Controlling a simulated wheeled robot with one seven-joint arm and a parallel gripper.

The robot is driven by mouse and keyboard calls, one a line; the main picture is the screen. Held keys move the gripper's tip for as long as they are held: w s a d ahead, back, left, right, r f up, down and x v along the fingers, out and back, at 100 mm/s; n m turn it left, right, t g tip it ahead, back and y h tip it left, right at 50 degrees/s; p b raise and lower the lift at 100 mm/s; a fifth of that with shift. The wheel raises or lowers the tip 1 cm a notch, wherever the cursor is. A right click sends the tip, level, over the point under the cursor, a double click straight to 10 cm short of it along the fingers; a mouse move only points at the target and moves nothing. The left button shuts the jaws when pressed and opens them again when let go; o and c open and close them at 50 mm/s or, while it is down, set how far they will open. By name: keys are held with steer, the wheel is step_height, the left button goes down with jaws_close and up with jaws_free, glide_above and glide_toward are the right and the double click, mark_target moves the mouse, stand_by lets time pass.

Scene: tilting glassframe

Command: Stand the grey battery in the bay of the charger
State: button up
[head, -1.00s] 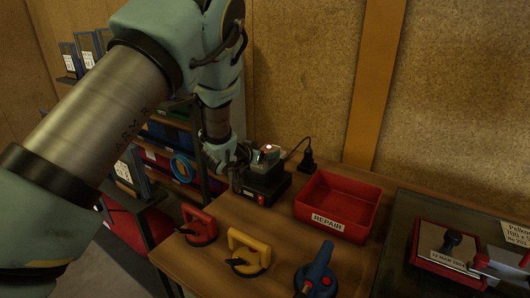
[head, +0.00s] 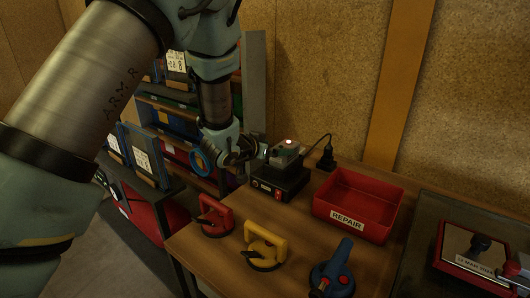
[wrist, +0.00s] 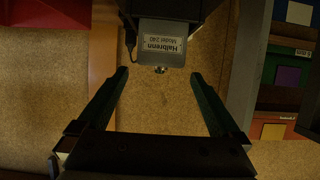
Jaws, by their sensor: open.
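The grey battery (head: 286,153) stands in the black charger (head: 275,184) on the table, and a red light shows at its top. In the wrist view the battery (wrist: 163,42) carries a white "Halbrenn Model 240" label, upside down in the picture, and a small metal stud at its end. The charger (wrist: 158,8) is dark and cut off at the top edge there. My gripper (head: 262,150) is just left of the battery in the head view. In the wrist view its fingers (wrist: 160,76) are wide apart and empty, with the battery centred just beyond the tips. How deep the battery sits is hidden.
A red REPAIR bin (head: 357,204) stands right of the charger, near a black plug (head: 326,158) and its cable. Red (head: 215,216), yellow (head: 265,247) and blue (head: 332,272) suction lifters stand in front. Shelving (head: 170,112) is at the left; a board wall (head: 300,60) is behind.

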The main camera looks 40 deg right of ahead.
steer(key=w+a+r+n+t+y+b, duration=0.15)
steer(key=w+a+n+y, duration=0.35)
steer(key=a, duration=1)
steer(key=w+a+n+t+y, duration=0.25)
steer(key=w+a, duration=0.35)
steer(key=a, duration=0.9)
steer(key=s+a+n+g+y, duration=0.2)
steer(key=s+a, duration=0.4)
steer(key=a, duration=0.6)
steer(key=s+a+n+g+y, duration=0.3)
steer(key=s+a, duration=0.3)
steer(key=a, duration=0.5)
steer(key=shift+a+f+n+g, duration=0.25)
steer(key=shift+a+n+g, duration=0.1)
steer(key=shift+n+g, duration=0.25)
steer(key=shift+y, duration=0.25)
steer(key=shift+c, duration=0.2)
